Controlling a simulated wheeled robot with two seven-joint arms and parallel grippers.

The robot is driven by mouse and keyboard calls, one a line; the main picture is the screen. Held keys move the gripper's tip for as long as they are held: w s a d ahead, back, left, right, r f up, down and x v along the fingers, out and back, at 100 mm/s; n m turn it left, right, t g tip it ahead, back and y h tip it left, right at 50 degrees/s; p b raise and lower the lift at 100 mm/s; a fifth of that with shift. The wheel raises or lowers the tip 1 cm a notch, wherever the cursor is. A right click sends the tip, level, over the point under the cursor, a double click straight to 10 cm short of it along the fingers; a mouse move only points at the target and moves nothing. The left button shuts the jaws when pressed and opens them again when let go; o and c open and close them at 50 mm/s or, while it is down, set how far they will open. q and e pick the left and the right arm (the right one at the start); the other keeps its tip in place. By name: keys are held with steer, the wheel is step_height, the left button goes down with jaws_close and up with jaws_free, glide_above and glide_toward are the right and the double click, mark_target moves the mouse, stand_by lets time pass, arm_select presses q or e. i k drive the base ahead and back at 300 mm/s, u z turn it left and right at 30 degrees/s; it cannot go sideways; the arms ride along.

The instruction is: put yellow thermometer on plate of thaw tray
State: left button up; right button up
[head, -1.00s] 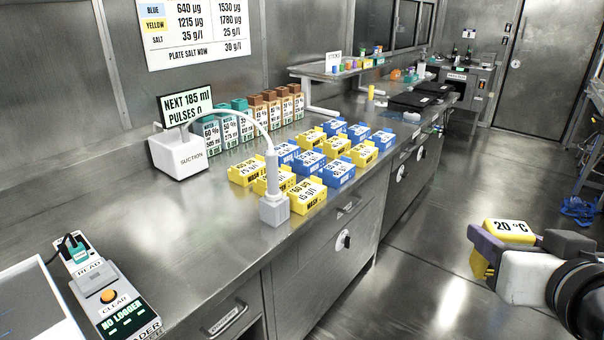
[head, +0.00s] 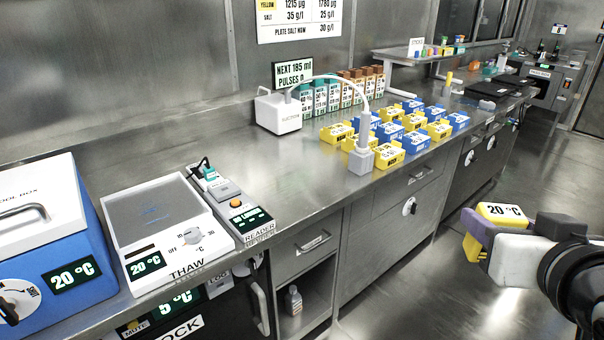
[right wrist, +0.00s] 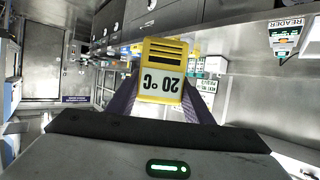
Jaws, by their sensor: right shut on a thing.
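The yellow thermometer (head: 502,212) reads 20 °C and is held up over the floor, in front of the bench at the right. My right gripper (head: 474,238) is shut on it. In the right wrist view the thermometer (right wrist: 162,72) sits between the two purple fingers, its label upside down. The thaw tray (head: 170,262) stands on the bench at the left, with a grey plate (head: 152,215) on top, a dial and a 20 °C display. The thermometer is far to the right of the tray. My left gripper is not in view.
A blue cool box (head: 75,240) stands left of the tray, and a reader (head: 236,208) stands close on its right. A suction unit (head: 278,112) with a hose, and several yellow and blue boxes, stand farther along the bench. The floor beside the bench is clear.

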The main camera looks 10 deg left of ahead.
mark_target(146, 218)
steer(key=u, duration=1.55)
steer(key=i, duration=1)
